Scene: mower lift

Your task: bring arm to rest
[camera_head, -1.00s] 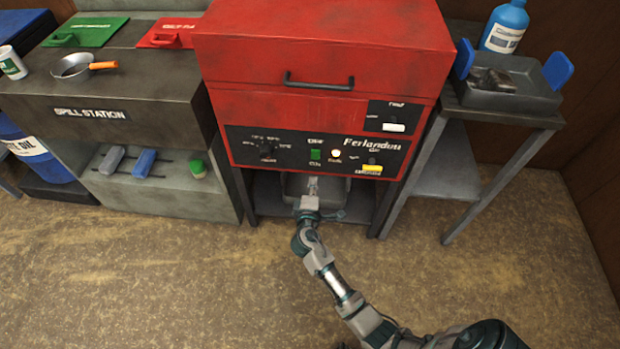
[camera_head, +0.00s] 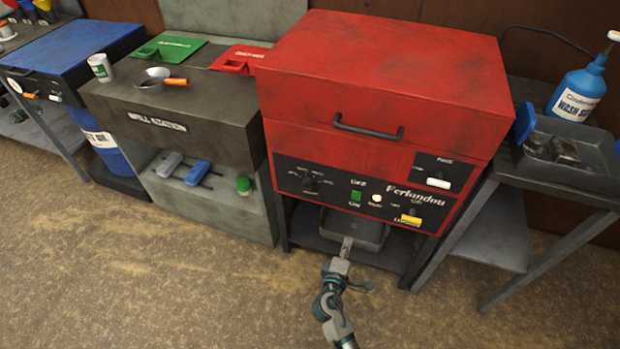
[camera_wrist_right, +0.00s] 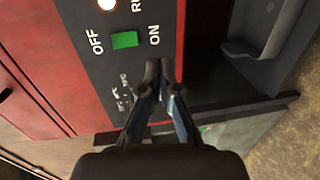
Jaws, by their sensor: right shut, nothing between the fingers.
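My right gripper (camera_head: 346,245) is in front of the lower part of the red machine (camera_head: 385,75), near the grey tray (camera_head: 357,228) under its control panel. In the right wrist view my right gripper (camera_wrist_right: 159,68) has its fingertips together with nothing between them. The green switch (camera_wrist_right: 125,40) with OFF and ON labels lies just beyond the fingertips in that view. The green switch also shows on the panel in the head view (camera_head: 356,196). Whether the fingers touch the machine I cannot tell. My left gripper is not in view.
A spill station (camera_head: 170,120) stands left of the machine, with a pan (camera_head: 152,79), a white cup (camera_head: 100,68) and green and red lids on top. At right, a side table holds a blue wash bottle (camera_head: 578,90) and a grey tray (camera_head: 590,160). The floor in front is clear.

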